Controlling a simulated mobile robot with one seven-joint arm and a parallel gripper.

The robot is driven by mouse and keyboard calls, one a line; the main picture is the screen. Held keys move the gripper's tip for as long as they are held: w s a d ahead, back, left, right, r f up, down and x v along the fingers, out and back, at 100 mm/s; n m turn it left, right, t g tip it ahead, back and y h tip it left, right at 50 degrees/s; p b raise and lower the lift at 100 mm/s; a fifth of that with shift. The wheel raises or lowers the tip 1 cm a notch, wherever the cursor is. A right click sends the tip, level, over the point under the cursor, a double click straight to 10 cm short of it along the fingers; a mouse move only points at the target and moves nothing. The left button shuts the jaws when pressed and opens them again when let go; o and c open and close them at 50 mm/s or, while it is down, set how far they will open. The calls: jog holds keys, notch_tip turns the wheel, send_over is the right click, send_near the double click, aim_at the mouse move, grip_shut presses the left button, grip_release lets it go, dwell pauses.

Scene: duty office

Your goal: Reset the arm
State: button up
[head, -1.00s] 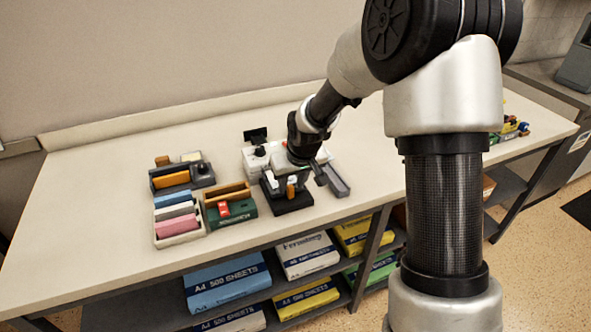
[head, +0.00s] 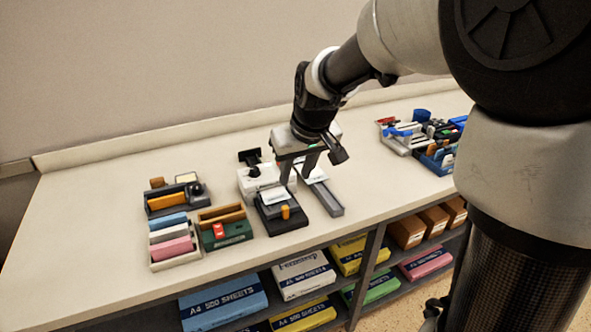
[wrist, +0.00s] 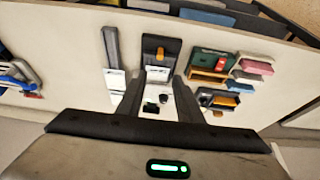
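My gripper (head: 297,180) is above the worktop, over the area of a white device and a black device. Its two fingers point down and are apart, with nothing seen between them. In the wrist view the fingers (wrist: 158,82) also stand apart and empty. The black device (head: 283,224) carries an orange knob (head: 285,212) and a pale card or label. The white device (head: 258,180) stands behind it, partly hidden by the fingers. My arm reaches in from the upper right.
A long grey tray (head: 328,200) lies right of the black device. A pad holder (head: 178,252), a green box (head: 226,234) and a dark organizer (head: 176,198) stand left. Stationery trays (head: 398,143) stand at the right. Paper packs (head: 224,302) fill the shelf below. The front left worktop is clear.

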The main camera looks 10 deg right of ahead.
jog(key=shift+r, duration=0.1)
jog(key=s+d+r+m+p, duration=0.1)
jog(key=s+d+r, duration=0.1)
jog(key=s, duration=0.5)
jog(key=s+d+r+m+p, duration=0.1)
jog(key=s+d+r, duration=0.1)
jog(key=s+r, duration=0.3)
jog(key=s+d+r+m+t+h+p, duration=0.1)
jog(key=s+d+r, duration=0.1)
jog(key=s, duration=0.9)
jog(key=shift+s+r+p, duration=0.2)
jog(key=shift+r+p, duration=0.1)
jog(key=shift+r, duration=0.6)
jog(key=shift+d, duration=0.1)
dwell(4.6)
